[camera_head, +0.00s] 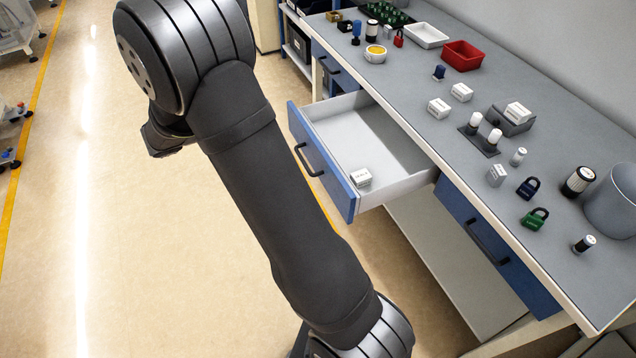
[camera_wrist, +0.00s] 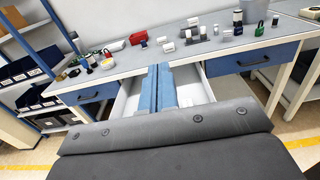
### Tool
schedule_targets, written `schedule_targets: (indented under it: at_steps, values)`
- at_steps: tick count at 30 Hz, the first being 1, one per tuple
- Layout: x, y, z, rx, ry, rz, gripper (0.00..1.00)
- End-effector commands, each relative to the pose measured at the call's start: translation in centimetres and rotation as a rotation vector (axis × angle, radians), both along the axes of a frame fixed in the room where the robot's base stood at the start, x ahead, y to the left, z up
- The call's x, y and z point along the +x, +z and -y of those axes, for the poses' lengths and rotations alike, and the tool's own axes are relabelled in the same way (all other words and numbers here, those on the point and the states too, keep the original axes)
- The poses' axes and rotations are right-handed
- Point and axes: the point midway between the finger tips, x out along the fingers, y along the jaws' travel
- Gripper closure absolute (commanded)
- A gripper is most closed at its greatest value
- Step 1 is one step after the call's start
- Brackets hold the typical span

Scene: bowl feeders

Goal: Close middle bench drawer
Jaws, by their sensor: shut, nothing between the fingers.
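The middle bench drawer (camera_head: 378,140) is pulled far out from the bench. It has a blue front (camera_head: 327,170) with a black bar handle (camera_head: 306,161), and a small white box (camera_head: 361,177) lies inside near the front. In the wrist view, the pale drawer interior (camera_wrist: 192,87) shows on both sides of my gripper (camera_wrist: 159,68). My gripper's two blue fingers are together and empty, pointing toward the bench across the drawer. The gripper body hides the drawer front there. In the head view my arm hides the fingers.
Closed blue drawers flank it, left (camera_wrist: 93,94) and right (camera_head: 490,243). The grey bench top (camera_head: 455,100) holds a red tray (camera_head: 463,55), a white tray (camera_head: 426,35), padlocks, small boxes and a grey bin (camera_head: 612,205). Shelves (camera_wrist: 25,68) stand at left. The floor before the drawer is clear.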

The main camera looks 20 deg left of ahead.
Motion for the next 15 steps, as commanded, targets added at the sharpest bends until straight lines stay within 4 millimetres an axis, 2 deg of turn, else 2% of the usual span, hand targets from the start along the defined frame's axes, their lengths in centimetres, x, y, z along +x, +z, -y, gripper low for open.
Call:
schedule_targets:
  at_steps: [1,8,15]
  values:
    - [0.3,-2.5,0.4,-0.013,-0.010,-0.012,1.00]
    - [0.3,-10.8,0.5,-0.010,-0.011,-0.014,1.00]
    - [0.3,-20.9,0.6,-0.009,-0.013,-0.014,1.00]
